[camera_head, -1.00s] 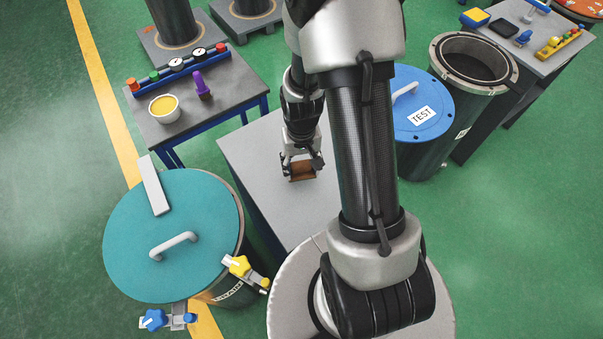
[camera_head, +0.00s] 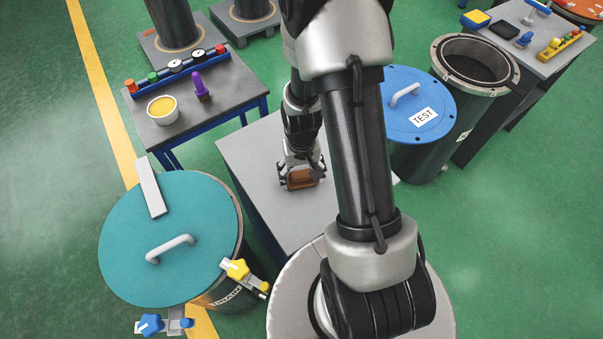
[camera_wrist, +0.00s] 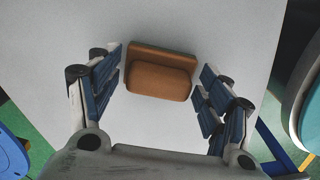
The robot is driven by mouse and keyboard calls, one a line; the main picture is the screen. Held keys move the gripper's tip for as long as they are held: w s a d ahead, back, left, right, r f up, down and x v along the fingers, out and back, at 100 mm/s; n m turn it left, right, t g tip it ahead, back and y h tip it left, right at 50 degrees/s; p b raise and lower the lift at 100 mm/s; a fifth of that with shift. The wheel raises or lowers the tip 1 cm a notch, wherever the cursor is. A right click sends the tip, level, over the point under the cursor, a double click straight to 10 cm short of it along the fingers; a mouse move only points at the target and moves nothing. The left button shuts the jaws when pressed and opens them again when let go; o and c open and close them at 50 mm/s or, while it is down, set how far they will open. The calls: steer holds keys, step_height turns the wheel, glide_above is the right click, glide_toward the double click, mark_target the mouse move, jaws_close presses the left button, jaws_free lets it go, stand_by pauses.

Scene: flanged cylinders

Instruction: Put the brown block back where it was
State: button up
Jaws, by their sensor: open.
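The brown block (camera_head: 300,178) rests on the light grey table top (camera_head: 262,160) in front of my arm. In the wrist view the brown block (camera_wrist: 160,75) lies between the two fingers, with clear gaps on both sides. My gripper (camera_head: 301,182) is open around the block; in the wrist view its blue-padded fingers (camera_wrist: 161,92) are spread wide and do not touch it. Part of the table is hidden behind my arm in the head view.
A drum with a teal lid (camera_head: 150,270) and clamps stands at left. A blue lid marked TEST (camera_head: 400,125) covers a drum at right, beside an open drum (camera_head: 470,62). A side table (camera_head: 225,100) at upper left holds a cup and gauges. The grey table top around the block is bare.

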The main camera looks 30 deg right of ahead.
steer(key=shift+r, duration=0.1)
step_height(320, 180, up, 12)
steer(key=p, duration=0.5)
step_height(320, 180, up, 14)
steer(key=n+t, duration=0.2)
glide_above(302, 174)
steer(key=s+a, duration=0.2)
steer(key=a, duration=0.3)
steer(key=s+a+r+n+t, duration=0.2)
steer(key=s+a+r, duration=0.3)
steer(key=s+r, duration=0.5)
steer(key=shift+s+a+r+t, duration=0.2)
steer(key=shift+s+a+t, duration=0.15)
steer(key=shift+s, duration=0.3)
